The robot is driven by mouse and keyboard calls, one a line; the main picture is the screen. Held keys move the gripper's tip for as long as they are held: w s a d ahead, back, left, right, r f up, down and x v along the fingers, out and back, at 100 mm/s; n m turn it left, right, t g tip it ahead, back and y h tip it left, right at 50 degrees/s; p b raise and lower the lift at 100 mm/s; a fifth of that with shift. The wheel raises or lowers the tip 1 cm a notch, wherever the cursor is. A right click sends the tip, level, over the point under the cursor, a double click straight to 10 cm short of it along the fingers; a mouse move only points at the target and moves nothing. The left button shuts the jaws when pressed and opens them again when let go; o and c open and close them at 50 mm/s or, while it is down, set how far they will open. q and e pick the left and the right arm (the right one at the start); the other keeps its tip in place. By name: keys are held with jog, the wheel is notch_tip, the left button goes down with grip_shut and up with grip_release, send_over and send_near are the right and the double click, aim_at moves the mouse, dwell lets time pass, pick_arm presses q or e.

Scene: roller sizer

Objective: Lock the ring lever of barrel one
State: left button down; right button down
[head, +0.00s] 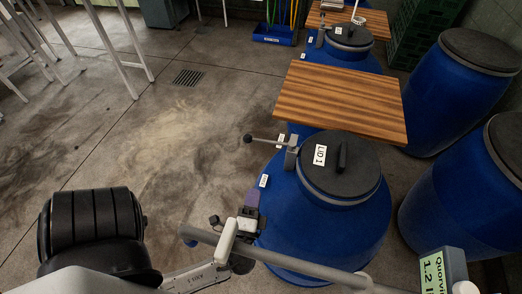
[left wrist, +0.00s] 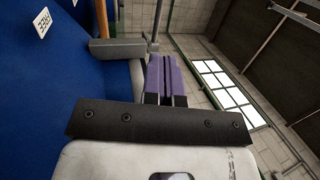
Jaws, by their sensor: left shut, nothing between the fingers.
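Barrel one (head: 335,232) is a blue drum with a dark lid (head: 350,185) labelled "LID 1". A grey clamp block (head: 292,155) sits on the left of its ring. The ring lever (head: 266,140) sticks out leftward from it, away from the barrel, ending in a black knob (head: 248,139). My left gripper (head: 252,197) is at the barrel's near left side, nearer the camera than the lever and apart from it. Its purple fingers also show in the left wrist view (left wrist: 165,75), shut together and empty, with the blue barrel wall (left wrist: 60,80) on the left. My right gripper is not in view.
A wooden board (head: 340,98) lies just behind barrel one. Another lidded blue barrel (head: 345,50) stands farther back, and more blue drums (head: 470,85) stand at the right. A grey bar (head: 310,268) crosses the near side. Open floor (head: 160,130) lies to the left.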

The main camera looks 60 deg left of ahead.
pick_arm(q)
jog(key=p+x, duration=0.1)
jog(key=x, duration=1.3)
jog(key=shift+p, duration=0.4)
